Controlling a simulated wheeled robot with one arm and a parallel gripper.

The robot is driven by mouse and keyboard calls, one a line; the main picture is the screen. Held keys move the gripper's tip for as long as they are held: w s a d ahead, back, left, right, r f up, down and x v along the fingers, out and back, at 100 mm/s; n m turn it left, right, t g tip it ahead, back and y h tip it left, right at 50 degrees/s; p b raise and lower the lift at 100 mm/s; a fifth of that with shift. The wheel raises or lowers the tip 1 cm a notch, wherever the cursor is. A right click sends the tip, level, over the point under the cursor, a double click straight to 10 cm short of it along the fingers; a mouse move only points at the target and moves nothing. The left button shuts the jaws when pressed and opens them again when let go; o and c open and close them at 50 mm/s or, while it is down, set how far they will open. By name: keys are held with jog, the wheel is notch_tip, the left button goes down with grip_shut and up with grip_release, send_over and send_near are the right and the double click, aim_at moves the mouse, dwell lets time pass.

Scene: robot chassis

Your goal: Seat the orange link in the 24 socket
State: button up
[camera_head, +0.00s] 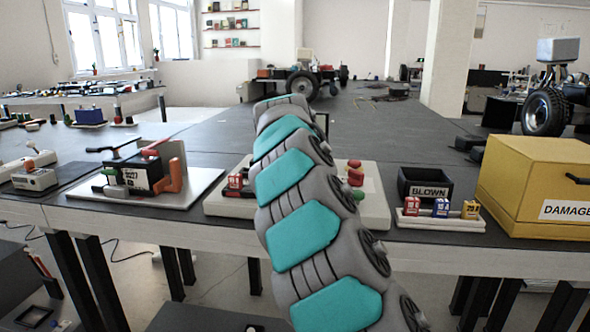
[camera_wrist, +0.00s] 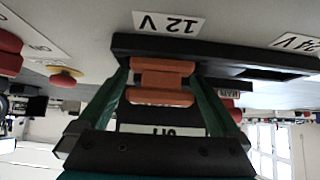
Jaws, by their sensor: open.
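In the wrist view, which looks upside down, the orange link (camera_wrist: 162,78) sits at the black socket block (camera_wrist: 215,57), by the 12 V label (camera_wrist: 168,23). The 24 V label (camera_wrist: 297,42) is at the right, beside a dark, empty-looking opening (camera_wrist: 275,74) in the same block. My gripper (camera_wrist: 161,78) is open, its two green fingers on either side of the link. Whether either finger touches the link I cannot tell. In the head view my arm hides the gripper, the link and the socket block.
In the head view, a pale board (camera_head: 375,212) with red parts lies partly behind my arm. To its right are a black BLOWN bin (camera_head: 425,187), a rack of small fuses (camera_head: 440,222) and a yellow DAMAGED box (camera_head: 535,180). Another board (camera_head: 90,190) with devices is at left.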

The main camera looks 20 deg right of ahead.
jog(key=shift+c, duration=0.4)
jog(key=c, duration=1.2)
jog(key=shift+r, duration=0.1)
